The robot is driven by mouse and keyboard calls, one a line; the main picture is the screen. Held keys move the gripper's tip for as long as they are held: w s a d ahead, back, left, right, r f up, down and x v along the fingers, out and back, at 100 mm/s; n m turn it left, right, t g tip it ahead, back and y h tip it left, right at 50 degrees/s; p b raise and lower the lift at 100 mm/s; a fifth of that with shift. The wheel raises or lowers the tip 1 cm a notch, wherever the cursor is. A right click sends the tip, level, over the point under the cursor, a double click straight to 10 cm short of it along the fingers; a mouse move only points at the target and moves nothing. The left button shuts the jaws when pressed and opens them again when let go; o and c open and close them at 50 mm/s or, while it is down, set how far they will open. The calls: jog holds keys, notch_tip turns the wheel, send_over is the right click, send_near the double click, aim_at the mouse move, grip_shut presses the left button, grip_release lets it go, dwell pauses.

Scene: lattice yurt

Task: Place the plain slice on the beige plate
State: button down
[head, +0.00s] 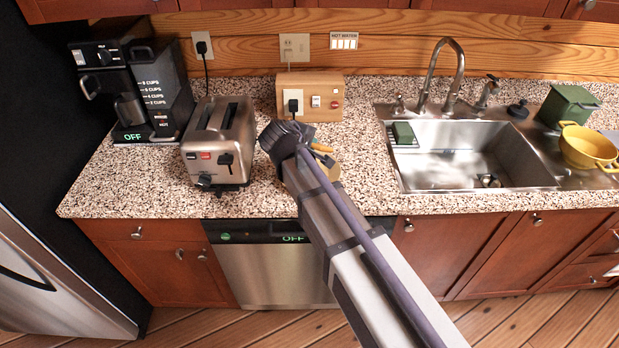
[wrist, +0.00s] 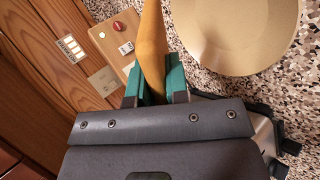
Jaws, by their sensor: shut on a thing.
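My gripper (wrist: 154,78) is shut on the plain slice (wrist: 153,40), a tan-brown slice seen nearly edge-on between the teal fingers in the wrist view. In the head view the gripper (head: 321,157) is over the counter right of the toaster, and only a small orange-brown bit of the slice (head: 322,148) shows. The beige plate (wrist: 232,45) is round and bare where visible in the wrist view, to the right of the slice. In the head view the plate (head: 334,173) is mostly hidden behind my arm and gripper. I cannot tell the slice's height above it.
A steel toaster (head: 221,140) stands left of the gripper, with a coffee maker (head: 130,90) further left. A wooden box (head: 312,86) with a socket and switches stands behind. The sink (head: 465,155) is to the right, with a yellow colander (head: 586,148) beyond it.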

notch_tip(320, 180, down, 9)
jog(key=b, duration=0.8)
jog(key=c, duration=1.3)
grip_release()
jog(key=shift+r, duration=0.15)
jog(key=p+v, duration=0.5)
jog(key=v, duration=0.2)
jog(key=shift+s+r, duration=0.1)
jog(key=shift+r, duration=0.15)
jog(key=shift+s+a, duration=0.2)
jog(key=shift+s, duration=0.05)
